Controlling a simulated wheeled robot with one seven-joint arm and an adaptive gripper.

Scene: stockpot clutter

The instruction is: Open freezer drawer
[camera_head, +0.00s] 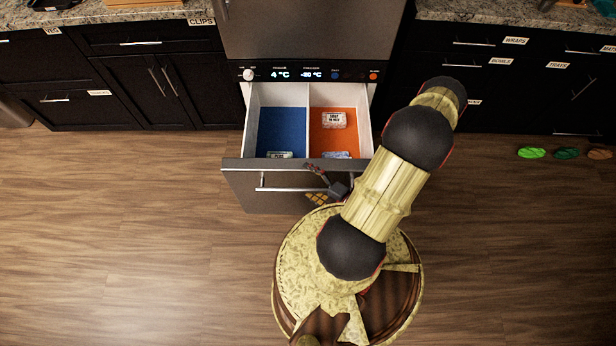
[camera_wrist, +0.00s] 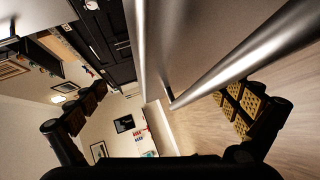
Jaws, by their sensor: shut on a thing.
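The freezer drawer (camera_head: 234,164) is pulled out from the steel fridge front, with its inside showing in the head view. A divider parts a blue-floored left compartment (camera_head: 282,128) from an orange-floored right one (camera_head: 328,144). The drawer's horizontal bar handle (camera_head: 285,189) runs across its steel front. My gripper (camera_head: 319,184) is at the right part of this handle, shut on it. In the wrist view, the handle (camera_wrist: 235,70) runs slantwise between the fingers of my gripper (camera_wrist: 165,104); the exact contact is hard to see.
A labelled package (camera_head: 333,119) lies in the orange compartment, with other packages near the drawer's front wall. A control panel (camera_head: 310,74) is above. Dark cabinets (camera_head: 130,80) stand on both sides. Wooden floor (camera_head: 130,230) is clear at the left. Several coloured ovals (camera_head: 531,153) lie at the right.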

